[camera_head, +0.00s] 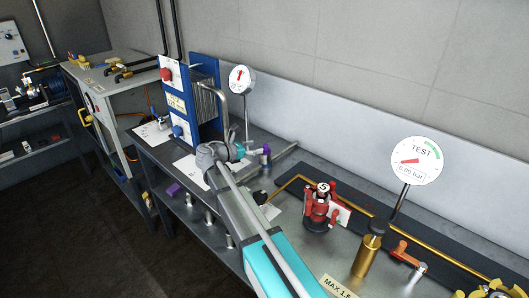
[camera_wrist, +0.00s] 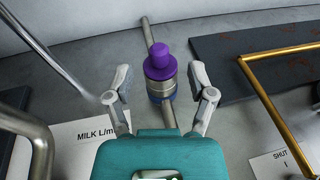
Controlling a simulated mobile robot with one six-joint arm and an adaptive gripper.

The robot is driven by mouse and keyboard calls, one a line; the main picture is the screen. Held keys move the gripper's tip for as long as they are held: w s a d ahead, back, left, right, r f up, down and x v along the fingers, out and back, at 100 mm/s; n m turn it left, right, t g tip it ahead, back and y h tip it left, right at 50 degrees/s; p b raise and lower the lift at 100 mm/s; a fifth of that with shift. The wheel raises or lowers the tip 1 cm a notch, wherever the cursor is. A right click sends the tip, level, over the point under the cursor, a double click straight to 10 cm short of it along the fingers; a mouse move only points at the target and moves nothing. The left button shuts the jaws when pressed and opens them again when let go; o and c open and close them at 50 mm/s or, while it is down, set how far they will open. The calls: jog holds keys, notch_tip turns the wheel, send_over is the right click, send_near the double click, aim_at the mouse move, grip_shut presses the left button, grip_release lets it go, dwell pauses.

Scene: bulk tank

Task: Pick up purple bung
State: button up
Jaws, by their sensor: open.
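The purple bung (camera_wrist: 160,62) has a round knob on top and sits upright on a short metal pipe fitting (camera_wrist: 161,88) in the wrist view. In the head view the purple bung (camera_head: 266,149) shows small, just past the end of my arm. My gripper (camera_wrist: 162,88) is open, with one finger on each side of the fitting below the bung, apart from both. In the head view my gripper (camera_head: 252,151) points at the bung and its fingers are partly hard to make out.
A brass pipe (camera_wrist: 265,95) lies on a dark mat at right. A blue plate unit (camera_head: 205,88), a round gauge (camera_head: 242,79) and a red valve (camera_head: 320,208) stand nearby.

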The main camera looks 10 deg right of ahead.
aim_at(265, 144)
jog(key=shift+w+d, duration=0.1)
jog(key=shift+b+x, duration=0.55)
jog(key=shift+x, duration=1.95)
grip_shut()
